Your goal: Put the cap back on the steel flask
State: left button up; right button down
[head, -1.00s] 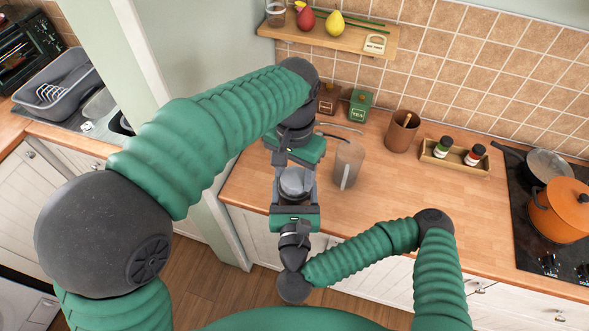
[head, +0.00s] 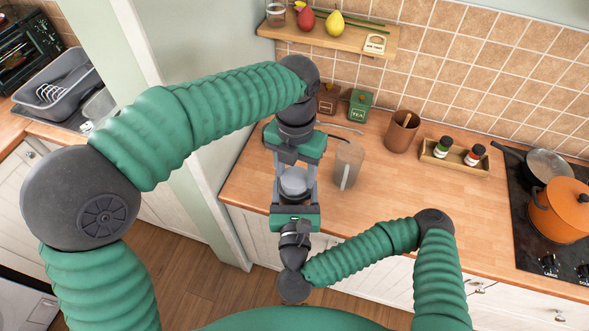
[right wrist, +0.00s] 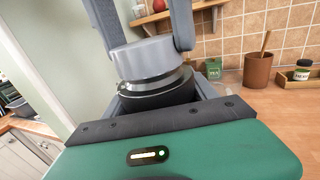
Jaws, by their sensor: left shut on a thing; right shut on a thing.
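My left gripper (head: 294,178) points down from above and is shut on a round grey cap (right wrist: 150,58), one finger on each side. The cap also shows in the head view (head: 293,183). Just below it is the steel flask (right wrist: 160,98), with a bright ring at its neck and a dark body. My right gripper (head: 293,202) is shut on the flask and holds it upright near the counter's front edge. The cap lines up roughly over the neck. I cannot tell whether it is seated. The flask's lower part is hidden by the right gripper.
A clear jug (head: 347,166) stands on the wooden counter (head: 400,215) close right of the grippers. Behind are a green tea tin (head: 360,105), a brown pot (head: 402,132) and a jar tray (head: 452,160). An orange pot (head: 560,212) stands far right. The middle counter is clear.

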pick_arm(q)
jog(key=shift+f+m, duration=0.35)
jog(key=shift+m, duration=0.85)
jog(key=m, duration=0.2)
jog(key=shift+s+d+f+m, duration=0.15)
jog(key=shift+s+d+m, duration=0.15)
jog(key=shift+d+m, duration=0.1)
jog(key=shift+s+m, duration=0.1)
jog(key=shift+m, duration=0.8)
jog(key=shift+w+a+r+m, duration=0.35)
jog(key=shift+w+r, duration=0.1)
jog(key=shift+r, duration=0.1)
jog(key=shift+d, duration=0.1)
jog(key=o, duration=1.3)
